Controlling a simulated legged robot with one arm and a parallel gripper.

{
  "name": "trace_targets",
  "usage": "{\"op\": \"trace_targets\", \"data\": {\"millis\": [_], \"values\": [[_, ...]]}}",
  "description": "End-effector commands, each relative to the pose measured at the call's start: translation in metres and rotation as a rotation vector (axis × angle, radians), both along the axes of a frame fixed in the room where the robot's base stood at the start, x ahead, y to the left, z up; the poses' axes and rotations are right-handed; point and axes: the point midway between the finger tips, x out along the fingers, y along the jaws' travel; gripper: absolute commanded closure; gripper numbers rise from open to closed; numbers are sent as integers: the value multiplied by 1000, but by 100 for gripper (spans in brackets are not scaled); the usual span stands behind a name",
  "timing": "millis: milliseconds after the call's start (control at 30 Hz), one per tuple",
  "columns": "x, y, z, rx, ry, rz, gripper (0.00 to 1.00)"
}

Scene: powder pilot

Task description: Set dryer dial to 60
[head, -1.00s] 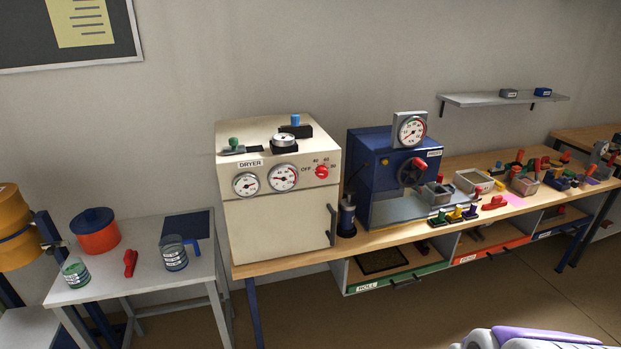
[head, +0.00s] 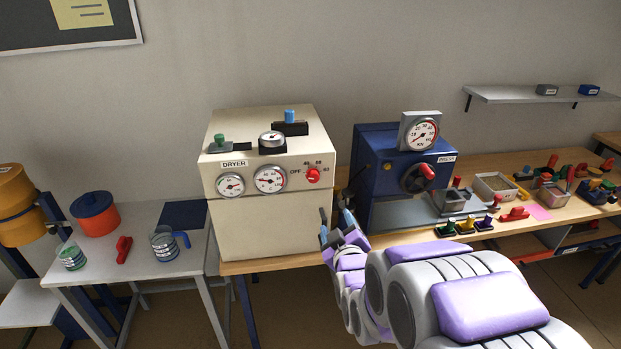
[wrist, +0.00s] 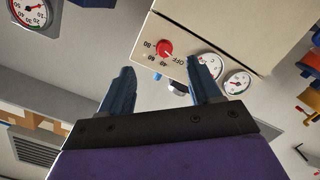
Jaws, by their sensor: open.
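The dryer (head: 262,222) is a cream box at the left end of the wooden bench. Its red dial (head: 313,175) is on the upper right of the front face, with OFF and numbers printed around it. The dial also shows in the wrist view (wrist: 165,47), upside down, ahead of and between the fingers. Its exact setting is too small to read. My gripper (head: 337,227) is in front of the dryer's right edge, below and right of the dial. In the wrist view its blue fingers (wrist: 160,85) are apart with nothing between them.
Two gauges (head: 270,179) sit left of the dial. The blue press (head: 385,165) with a hand wheel stands right of the dryer. A white table (head: 135,262) with an orange pot (head: 96,219) and jars is at left. Tools and bins crowd the bench further right.

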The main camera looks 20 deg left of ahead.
Motion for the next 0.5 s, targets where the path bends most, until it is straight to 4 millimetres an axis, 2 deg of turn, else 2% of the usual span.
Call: {"op": "trace_targets", "data": {"millis": [200, 367, 500], "values": [[-2, 34, 7, 6, -123, 39, 37], [4, 48, 6, 5, -137, 44, 37], [19, 54, 6, 8, -136, 43, 37]]}}
